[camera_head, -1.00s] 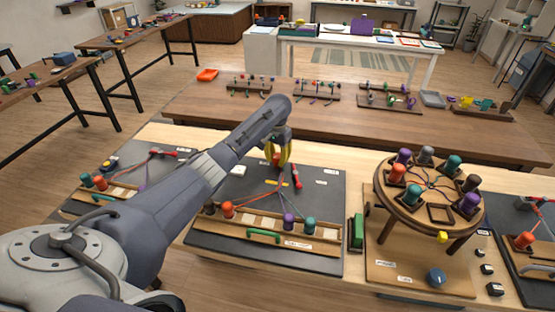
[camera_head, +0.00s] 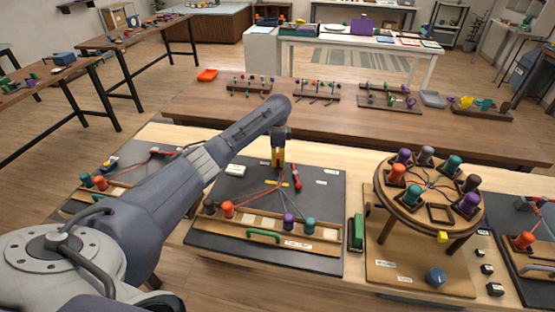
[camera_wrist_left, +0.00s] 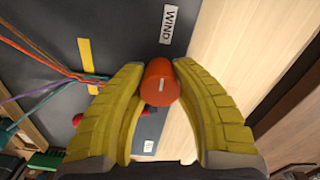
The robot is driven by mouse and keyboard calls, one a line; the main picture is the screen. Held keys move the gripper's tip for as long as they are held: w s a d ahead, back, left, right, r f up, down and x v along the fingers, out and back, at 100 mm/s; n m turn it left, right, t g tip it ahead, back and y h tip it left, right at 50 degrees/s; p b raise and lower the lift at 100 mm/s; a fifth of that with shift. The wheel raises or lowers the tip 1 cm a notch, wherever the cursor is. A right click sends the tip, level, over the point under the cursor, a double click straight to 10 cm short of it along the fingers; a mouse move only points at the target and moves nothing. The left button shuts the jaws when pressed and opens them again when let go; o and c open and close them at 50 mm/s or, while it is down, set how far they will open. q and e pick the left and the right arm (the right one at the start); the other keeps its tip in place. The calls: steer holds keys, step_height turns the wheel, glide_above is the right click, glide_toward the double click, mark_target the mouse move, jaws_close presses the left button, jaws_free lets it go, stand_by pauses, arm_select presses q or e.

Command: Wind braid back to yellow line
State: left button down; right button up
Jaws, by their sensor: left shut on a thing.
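My left gripper (camera_head: 277,160) is above the far side of the dark braiding board (camera_head: 325,205). In the left wrist view its yellow fingers (camera_wrist_left: 160,80) are shut on a red-orange cylindrical knob (camera_wrist_left: 158,84), near a label reading WIND (camera_wrist_left: 171,25). The head view hides the knob behind the fingers. A yellow line (camera_wrist_left: 87,65) lies on the board, left of the knob in the wrist view. Coloured cords (camera_wrist_left: 45,72) run together toward that line. In the head view the cords (camera_head: 262,197) fan out to the bobbins at the front. My right gripper is not in view.
A wooden bar with several bobbins, including an orange one (camera_head: 228,209) and a teal one (camera_head: 309,224), crosses the board's front. A red lever (camera_head: 296,178) is just right of the gripper. A round braiding stand (camera_head: 441,212) is farther right.

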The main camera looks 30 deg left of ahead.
arm_select(q)
steer(key=m, duration=0.4)
steer(key=shift+m, duration=0.3)
steer(key=m, duration=0.4)
steer(key=shift+m, duration=0.3)
steer(key=m, duration=0.4)
steer(key=shift+m, duration=2.4)
steer(key=c, duration=0.9)
jaws_free()
steer(key=shift+r, duration=0.1)
